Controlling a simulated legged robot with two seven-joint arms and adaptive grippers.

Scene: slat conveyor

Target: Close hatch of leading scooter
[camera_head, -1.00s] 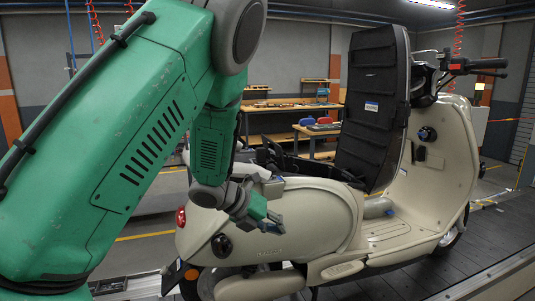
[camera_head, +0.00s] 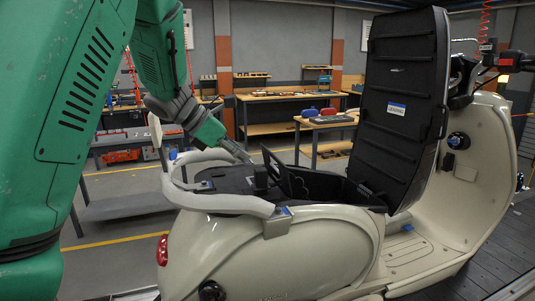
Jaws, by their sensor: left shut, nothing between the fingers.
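The cream scooter (camera_head: 280,250) stands in front of me, its red tail light at the left and its handlebar at the right. Its hatch (camera_head: 400,125), a black ribbed seat panel with a white-blue label, stands raised and nearly upright. Below it the black storage opening (camera_head: 335,186) is uncovered. My left gripper (camera_head: 243,154) is shut and empty. In the picture it appears over the rear part of the scooter, near the pale grab rail (camera_head: 225,203) and left of the hatch. I cannot tell whether it touches anything. My right gripper is not in view.
Workbenches (camera_head: 290,97) with tools and blue bins stand behind the scooter. A grey shelf cart (camera_head: 120,207) stands at the left behind it. The dark slatted conveyor (camera_head: 485,265) runs under the scooter at the right. The air left of the hatch is open.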

